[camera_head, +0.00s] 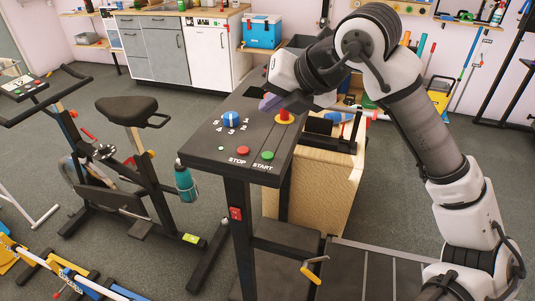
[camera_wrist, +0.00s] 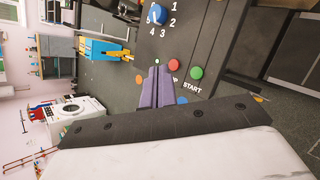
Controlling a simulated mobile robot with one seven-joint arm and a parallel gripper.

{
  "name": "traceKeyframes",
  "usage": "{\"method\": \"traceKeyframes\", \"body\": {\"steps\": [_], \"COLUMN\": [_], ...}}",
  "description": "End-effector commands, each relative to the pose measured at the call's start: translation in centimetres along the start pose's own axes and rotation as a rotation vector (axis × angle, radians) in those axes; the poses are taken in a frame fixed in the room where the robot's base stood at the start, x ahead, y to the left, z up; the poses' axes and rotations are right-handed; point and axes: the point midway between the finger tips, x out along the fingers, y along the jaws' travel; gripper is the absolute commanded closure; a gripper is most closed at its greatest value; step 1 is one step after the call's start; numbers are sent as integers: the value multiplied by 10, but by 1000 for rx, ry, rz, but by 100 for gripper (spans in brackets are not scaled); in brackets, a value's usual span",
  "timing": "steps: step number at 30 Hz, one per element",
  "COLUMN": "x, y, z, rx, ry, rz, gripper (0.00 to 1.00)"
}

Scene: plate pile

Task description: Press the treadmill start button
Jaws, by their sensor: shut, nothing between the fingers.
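The treadmill console (camera_head: 195,151) is a dark slanted panel in the middle of the head view. Its green START button (camera_head: 267,155) sits near the front right edge, with the red STOP button (camera_head: 243,150) to its left. My gripper (camera_head: 270,103) is over the back of the panel, behind the buttons and partly hidden by my wrist. In the wrist view the purple fingers (camera_wrist: 156,88) are together and empty. There the green button (camera_wrist: 197,72) lies right of the fingertips, and the red button (camera_wrist: 174,66) lies between them and it. My gripper appears apart from both.
An exercise bike (camera_head: 128,108) with a teal bottle (camera_head: 186,181) stands left. A wooden box (camera_head: 335,190) stands behind right.

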Motion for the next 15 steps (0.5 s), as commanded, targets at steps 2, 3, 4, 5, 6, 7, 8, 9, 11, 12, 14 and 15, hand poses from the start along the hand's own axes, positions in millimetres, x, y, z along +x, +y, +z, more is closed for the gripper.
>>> {"method": "traceKeyframes", "body": {"steps": [2, 3, 4, 5, 6, 7, 8, 9, 11, 12, 14, 15], "x": [5, 7, 9, 12, 15, 18, 21, 25, 31, 35, 42, 46], "y": [-3, -5, -6, -8, -10, -13, -15, -18, -22, -25, -30, -33], "z": [-4, -6, -7, -9, -11, -13, -15, -18, -23, -26, -30, -33], "rx": [0, -1, -1, -1, 0, 0, 0, 0, 0, 0, 0, 0], "ry": [1, 2, 2, 2, 2, 2, 2, 1, 2, 2, 2, 1], "rz": [1, 1, 1, 2, 2, 2, 2, 2, 3, 3, 2, 2], "gripper": [100, 100, 100, 100, 100, 100, 100, 100, 100, 100, 100, 100]}}
